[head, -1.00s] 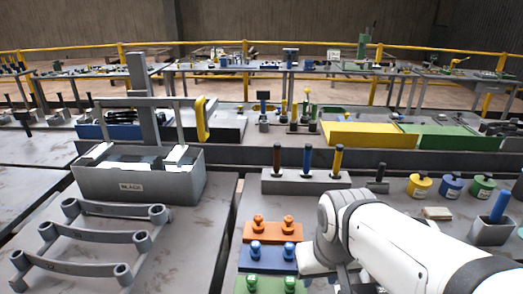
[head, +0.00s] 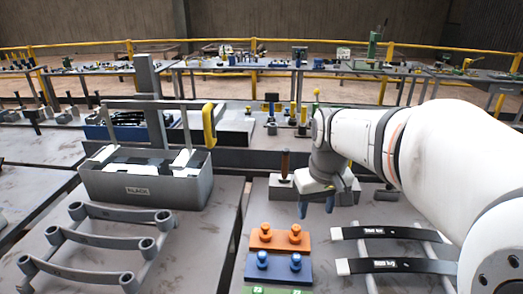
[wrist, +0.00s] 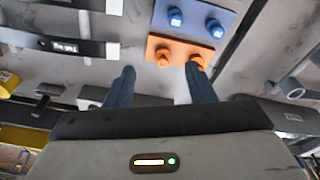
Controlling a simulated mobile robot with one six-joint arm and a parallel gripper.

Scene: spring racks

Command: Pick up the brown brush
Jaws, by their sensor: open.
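The brown brush (head: 285,164) shows in the head view as an upright brown handle. It stands in a grey holder block (head: 281,188), partly hidden behind my arm. My gripper (head: 316,207) is just right of the brush and in front of the holder, pointing down, with its dark blue fingers apart. In the wrist view my gripper (wrist: 160,78) is open, with nothing between the fingers. I cannot make out the brush in the wrist view.
Orange (head: 280,238) and blue (head: 277,267) blocks with knobs lie in front of the holder. Black-labelled bars (head: 385,232) lie at the right. A grey bin (head: 145,190) and a link rack (head: 95,240) stand at the left.

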